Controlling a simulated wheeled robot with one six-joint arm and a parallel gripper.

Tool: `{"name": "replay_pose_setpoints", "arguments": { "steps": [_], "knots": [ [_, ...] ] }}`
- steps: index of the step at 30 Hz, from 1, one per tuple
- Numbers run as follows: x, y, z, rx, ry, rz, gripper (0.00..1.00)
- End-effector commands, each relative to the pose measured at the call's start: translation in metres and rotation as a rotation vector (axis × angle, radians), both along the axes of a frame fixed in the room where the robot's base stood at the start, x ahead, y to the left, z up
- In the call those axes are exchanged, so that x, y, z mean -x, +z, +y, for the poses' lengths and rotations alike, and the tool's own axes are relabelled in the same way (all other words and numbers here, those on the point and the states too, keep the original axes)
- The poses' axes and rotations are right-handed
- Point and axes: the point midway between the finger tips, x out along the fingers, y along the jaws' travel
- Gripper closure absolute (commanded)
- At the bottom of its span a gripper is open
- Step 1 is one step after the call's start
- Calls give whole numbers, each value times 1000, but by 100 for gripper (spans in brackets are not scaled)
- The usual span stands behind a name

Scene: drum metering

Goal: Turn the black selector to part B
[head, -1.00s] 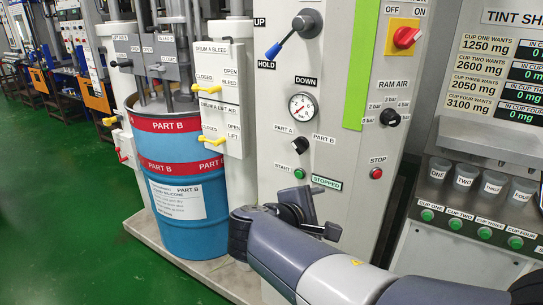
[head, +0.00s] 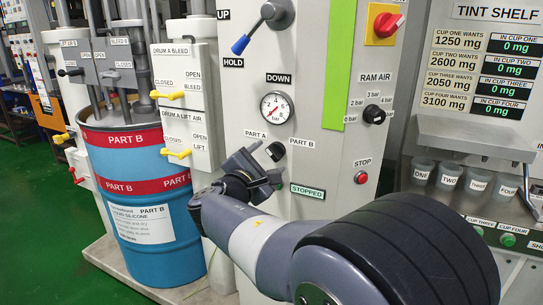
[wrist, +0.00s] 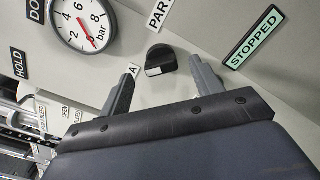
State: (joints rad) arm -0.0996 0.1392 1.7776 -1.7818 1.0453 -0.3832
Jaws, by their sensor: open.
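The black selector (head: 275,151) is a small knob on the pale panel, below the PART A (head: 255,135) and PART B (head: 302,142) labels. In the wrist view, the selector (wrist: 161,58) shows a white mark on its lower edge, on the side of the partly hidden PART A label. I cannot tell its exact setting. My gripper (head: 265,165) is just in front of the panel beside the selector, open and empty. In the wrist view, the fingertips of my gripper (wrist: 163,68) appear on either side of the selector, seemingly short of it.
A pressure gauge (head: 275,107) is above the selector. The STOPPED sign (head: 308,191) and red stop button (head: 361,177) are below right. The ram air knob (head: 374,114) is right. The blue drum (head: 155,215) and yellow valve handles (head: 167,95) are left.

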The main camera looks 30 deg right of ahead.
Motion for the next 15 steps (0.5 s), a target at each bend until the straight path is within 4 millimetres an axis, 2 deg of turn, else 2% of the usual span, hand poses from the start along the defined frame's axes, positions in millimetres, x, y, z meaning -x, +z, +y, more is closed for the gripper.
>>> {"name": "replay_pose_setpoints", "arguments": {
  "steps": [6,15],
  "knots": [
    [-16,0,-21,-1,-1,-1,38],
    [-20,0,-25,-1,1,-1,38]
  ]
}}
